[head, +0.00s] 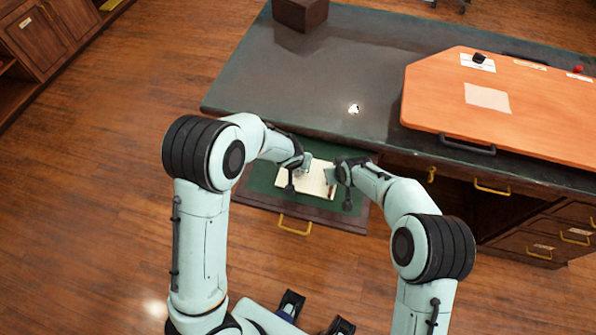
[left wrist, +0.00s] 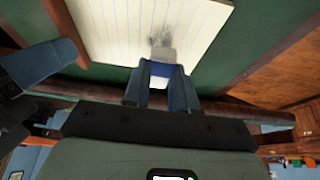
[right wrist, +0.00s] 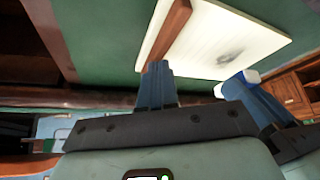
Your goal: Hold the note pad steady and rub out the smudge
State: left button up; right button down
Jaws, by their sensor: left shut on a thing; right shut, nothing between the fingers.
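The note pad (head: 300,180), cream with ruled lines, lies in an open green-lined drawer (head: 258,182). A grey smudge (left wrist: 161,38) marks the page near one edge; it also shows in the right wrist view (right wrist: 231,57). My left gripper (head: 306,160) is shut on a blue-and-white eraser (left wrist: 160,68). The eraser's pale end is at the edge of the smudge; I cannot tell whether it touches. My right gripper (head: 331,177) is shut and empty, its fingertips (right wrist: 157,68) at the pad's edge beside a brown wooden strip (right wrist: 170,32). Contact there is unclear.
The drawer front with a yellow handle (head: 294,227) is nearest me. The dark desktop (head: 330,60) overhangs the drawer's back. An orange board (head: 450,100) with papers lies on the desk at right, and a brown box (head: 300,13) stands at the back.

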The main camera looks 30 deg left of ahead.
pick_arm(q)
jog(key=shift+s+d+f, duration=0.1)
jog(key=shift+s+d, duration=0.1)
jog(key=shift+s, duration=0.65)
jog(key=shift+s+d+f, duration=0.1)
jog(key=shift+s+d, duration=0.1)
jog(key=shift+s, duration=0.65)
jog(key=shift+r, duration=2.75)
jog(key=shift+f, duration=0.4)
jog(key=shift+f, duration=0.35)
jog(key=shift+f, duration=0.6)
jog(key=shift+f, duration=0.35)
jog(key=shift+f, duration=0.9)
